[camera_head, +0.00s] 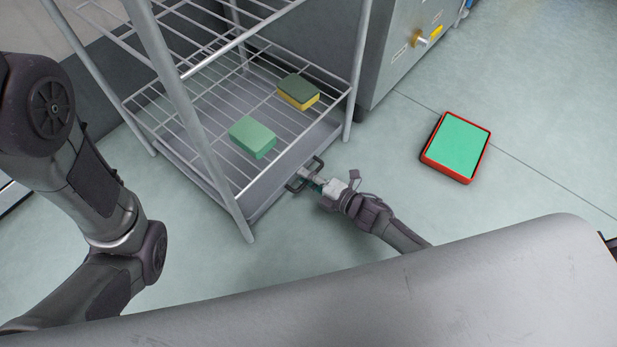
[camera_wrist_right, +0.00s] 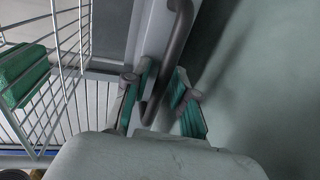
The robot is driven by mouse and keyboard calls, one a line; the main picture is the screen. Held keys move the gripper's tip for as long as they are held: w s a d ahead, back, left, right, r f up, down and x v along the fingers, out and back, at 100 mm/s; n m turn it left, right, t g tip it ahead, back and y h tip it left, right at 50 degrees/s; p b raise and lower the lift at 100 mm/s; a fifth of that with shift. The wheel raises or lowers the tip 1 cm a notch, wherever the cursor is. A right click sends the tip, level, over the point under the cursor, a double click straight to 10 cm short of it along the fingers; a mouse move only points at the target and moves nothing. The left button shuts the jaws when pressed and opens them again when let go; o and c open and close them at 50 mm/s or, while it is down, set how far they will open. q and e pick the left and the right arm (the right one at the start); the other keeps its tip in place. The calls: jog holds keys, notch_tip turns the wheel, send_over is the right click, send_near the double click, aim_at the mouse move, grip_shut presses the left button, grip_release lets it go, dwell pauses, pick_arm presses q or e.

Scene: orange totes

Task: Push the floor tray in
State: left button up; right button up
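The grey floor tray (camera_head: 268,192) lies at the bottom of a wire rack, low on the floor. Its dark handle (camera_head: 292,184) sticks out from the front wall. My right gripper (camera_head: 314,179) is at the handle, low above the floor. In the right wrist view, its teal-padded fingers (camera_wrist_right: 163,85) are apart, with the handle bar (camera_wrist_right: 177,40) running down between them, nearer the left finger. Whether a finger touches the bar is unclear. My left arm bends along the left of the head view; its gripper is out of view.
The wire rack (camera_head: 168,70) stands over the tray; a green sponge (camera_head: 252,136) and a dark green and yellow sponge (camera_head: 298,91) lie on its lower shelf. A grey cabinet (camera_head: 400,50) stands behind. A red tray with a green top (camera_head: 456,146) lies on the floor at right.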

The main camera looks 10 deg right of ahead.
jog(key=shift+r, duration=0.1)
jog(key=v, duration=1.2)
jog(key=shift+s, duration=0.1)
dwell(0.4)
